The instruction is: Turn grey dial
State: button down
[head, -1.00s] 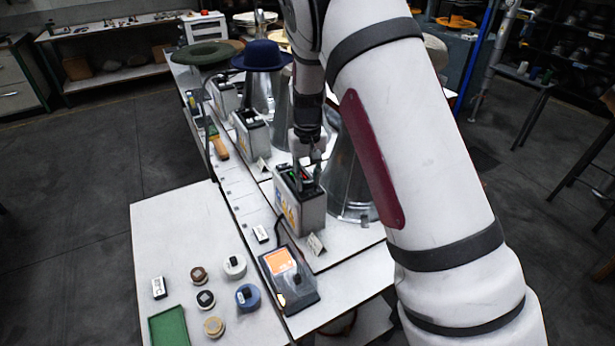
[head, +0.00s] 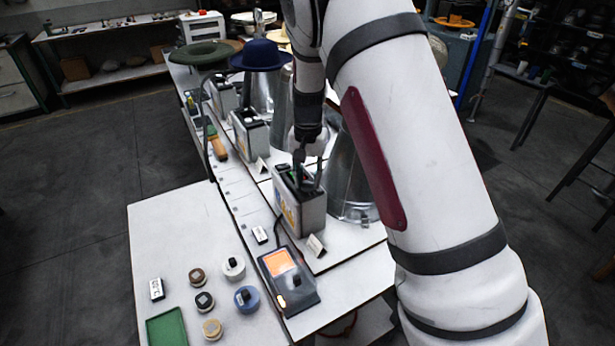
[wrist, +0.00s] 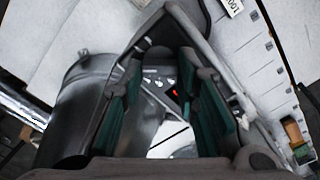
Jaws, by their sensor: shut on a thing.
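The nearest grey control box (head: 311,214) stands on the bench in front of a metal cone, with a yellow label on its side. My gripper (head: 306,182) points down onto the top of this box. Its two fingers stand at the box's upper face. In the wrist view my gripper (wrist: 168,98) shows green finger pads on both sides of the box top. Small pale parts and a red light (wrist: 174,92) show between them. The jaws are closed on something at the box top. The grey dial itself is hidden by the fingers, so its angle cannot be told.
A device with an orange screen (head: 279,262) sits in front of the box. A small white card (head: 317,246) stands by the box's corner. Several round pucks and a green tray (head: 167,328) lie on the front table. A blue hat (head: 261,55) sits farther back.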

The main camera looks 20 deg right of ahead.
dwell(0.3)
jog(key=c, duration=1.2)
grip_release()
jog(key=shift+c, duration=0.2)
notch_tip(320, 180, up, 12)
